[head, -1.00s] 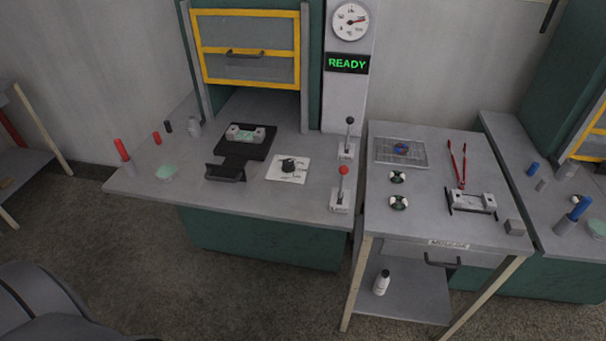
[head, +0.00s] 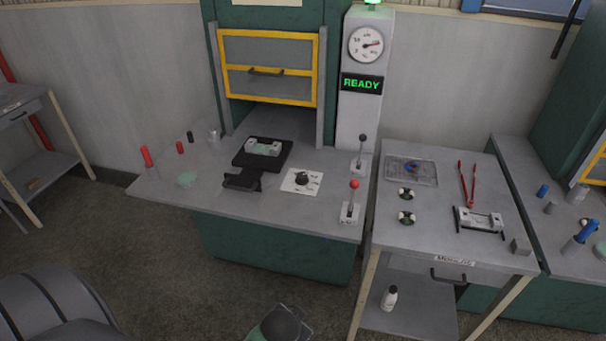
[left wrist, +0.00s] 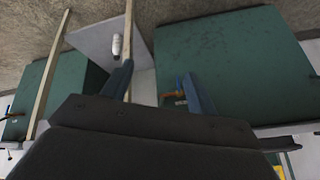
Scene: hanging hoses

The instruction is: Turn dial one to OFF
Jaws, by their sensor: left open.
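A dial with a black knob (head: 303,180) sits on a white square plate (head: 289,187) on the left bench, left of the red-topped lever. The plate's markings are too small to read, so I cannot tell its setting. No other knob of this kind shows. My left gripper (left wrist: 158,88) is open in the left wrist view, with nothing between its two blue-grey fingers. It faces green cabinet fronts and the floor, and the dial is not seen in that view. My right gripper is not in view.
Right of the dial stand a red-topped lever (head: 354,186) and a black-topped lever (head: 362,143). A black fixture (head: 243,180) is to its left. A yellow-framed guard (head: 267,71) is raised behind. A side table (head: 433,218) holds red tongs (head: 467,184).

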